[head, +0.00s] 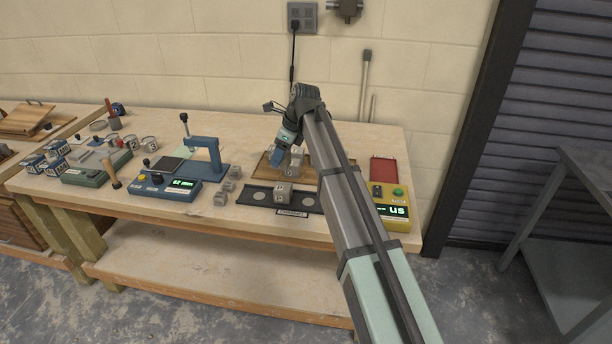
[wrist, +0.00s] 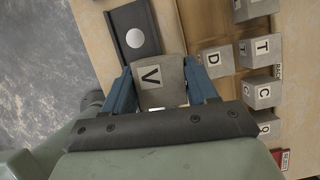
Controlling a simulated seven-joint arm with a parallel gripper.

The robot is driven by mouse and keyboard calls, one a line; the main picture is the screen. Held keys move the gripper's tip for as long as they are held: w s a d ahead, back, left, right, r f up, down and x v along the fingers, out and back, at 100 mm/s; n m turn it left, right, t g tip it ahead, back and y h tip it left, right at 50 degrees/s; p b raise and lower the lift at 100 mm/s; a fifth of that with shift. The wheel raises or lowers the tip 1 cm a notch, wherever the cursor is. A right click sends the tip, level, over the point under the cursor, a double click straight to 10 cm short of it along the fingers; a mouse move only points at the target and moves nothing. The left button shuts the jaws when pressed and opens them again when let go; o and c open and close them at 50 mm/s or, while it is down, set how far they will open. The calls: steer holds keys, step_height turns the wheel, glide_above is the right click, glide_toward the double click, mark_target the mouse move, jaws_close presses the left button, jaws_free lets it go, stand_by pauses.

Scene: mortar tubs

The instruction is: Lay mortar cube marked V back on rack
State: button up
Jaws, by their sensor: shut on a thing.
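The mortar cube marked V (wrist: 151,77) is a grey block with a black V on a white label, seen in the wrist view. My gripper (wrist: 163,88) has its two blue fingers closed on the cube's sides. The wooden rack (wrist: 227,84) lies just right of the cube in the wrist view. It also shows in the head view (head: 263,166), behind the black channel tray, partly hidden by my arm. Cubes marked D (wrist: 213,60), T (wrist: 262,47) and C (wrist: 262,92) stand around the rack. The head view does not clearly show the held cube's height.
The black tray (wrist: 120,20) with pale discs lies at the left in the wrist view and along the bench front in the head view (head: 313,209). A yellow device (head: 394,214) stands right of it. A blue press (head: 207,170) and several small cubes (head: 228,186) stand left.

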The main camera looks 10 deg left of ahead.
steer(key=w+d, duration=0.9)
steer(key=w, duration=0.1)
steer(key=shift+n, duration=0.6)
steer(key=shift+s+d+f, duration=0.1)
steer(key=shift+s+f, duration=0.05)
steer(key=shift+f, duration=1.45)
steer(key=shift+s+f, duration=0.15)
steer(key=shift+f, duration=1.45)
steer(key=shift+s+d+f, duration=0.1)
steer(key=shift+s+f, duration=0.05)
steer(key=shift+f, duration=1.45)
steer(key=shift+f, duration=0.1)
steer(key=o, duration=1)
steer(key=shift+c, duration=0.2)
steer(key=v, duration=1.2)
steer(key=shift+w, duration=0.2)
